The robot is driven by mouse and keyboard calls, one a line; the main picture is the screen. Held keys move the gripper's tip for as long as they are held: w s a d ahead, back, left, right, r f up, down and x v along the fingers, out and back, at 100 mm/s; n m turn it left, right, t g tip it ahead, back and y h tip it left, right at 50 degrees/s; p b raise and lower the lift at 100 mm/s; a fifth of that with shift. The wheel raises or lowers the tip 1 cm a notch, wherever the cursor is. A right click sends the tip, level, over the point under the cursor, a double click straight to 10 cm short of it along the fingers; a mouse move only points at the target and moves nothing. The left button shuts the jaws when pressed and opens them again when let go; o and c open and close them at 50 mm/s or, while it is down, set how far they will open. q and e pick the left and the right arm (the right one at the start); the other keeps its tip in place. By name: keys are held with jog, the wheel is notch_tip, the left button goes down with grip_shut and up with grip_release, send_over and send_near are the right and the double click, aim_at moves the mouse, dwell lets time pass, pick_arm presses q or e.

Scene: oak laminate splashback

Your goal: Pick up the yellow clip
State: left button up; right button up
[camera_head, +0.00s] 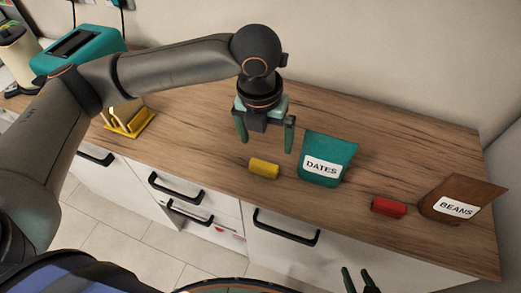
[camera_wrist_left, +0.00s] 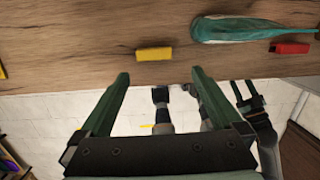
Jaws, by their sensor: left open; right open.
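A yellow clip (camera_head: 264,168) lies on the wooden counter, left of the teal DATES bag. It also shows in the left wrist view (camera_wrist_left: 154,54), beyond and between the fingertips. My left gripper (camera_head: 267,145) is open and empty, pointing down above the counter near the clip, with its fingers apart from it. Its fingers also show in the left wrist view (camera_wrist_left: 160,75). My right gripper (camera_head: 360,281) is open at the bottom edge of the head view, in front of the counter and away from the clip.
The DATES bag (camera_head: 325,160) stands close to the clip's right. A red clip (camera_head: 388,208) lies beside a brown BEANS bag (camera_head: 457,200) further right. A yellow holder (camera_head: 130,121) and a teal toaster (camera_head: 80,48) stand at left. Drawers with black handles (camera_head: 286,230) are below the counter.

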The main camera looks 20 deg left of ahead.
pick_arm(q)
jog(key=a, duration=0.1)
send_over(263, 164)
jog(key=f, duration=0.6)
jog(key=shift+s+a, duration=0.1)
jog(key=shift+s, duration=0.15)
jog(key=shift+w+d+f+b, duration=0.1)
jog(key=shift+f+b, duration=0.1)
jog(key=shift+f, duration=1.25)
jog(key=shift+w+d+f+b, duration=0.1)
jog(key=shift+f+b, duration=0.05)
jog(key=shift+f, duration=1.3)
jog(key=shift+c, duration=0.2)
jog(key=c, duration=1)
jog(key=shift+r, duration=0.1)
